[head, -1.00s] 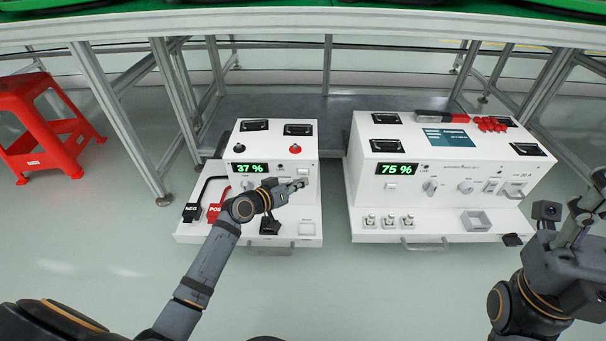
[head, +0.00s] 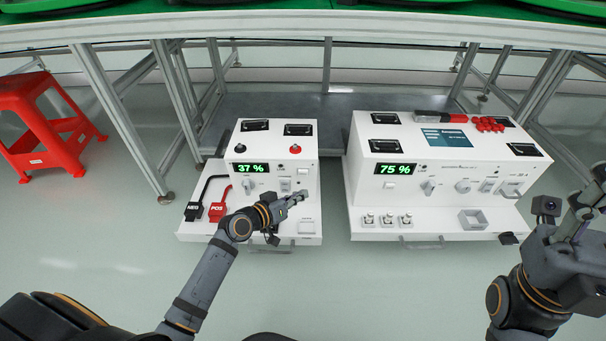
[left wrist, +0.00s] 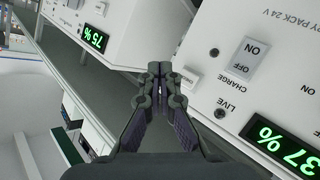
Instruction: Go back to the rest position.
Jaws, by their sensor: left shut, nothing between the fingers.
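My left gripper (head: 297,198) is shut and empty, in front of the left white box (head: 250,204), whose display (head: 250,168) reads 37 %. In the left wrist view the closed fingertips (left wrist: 160,72) point past the ON/OFF switch (left wrist: 246,58) of this box, apart from it as far as I can tell. My right gripper (head: 578,215) is at the right edge of the head view, and its fingertips are too unclear to judge.
The right white box (head: 450,190) reads 75 %. Black NEG (head: 193,211) and red POS (head: 218,211) clamps lie on the left box's ledge. A red stool (head: 45,125) stands at left. A metal-framed table (head: 300,30) stands behind. The floor in front is clear.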

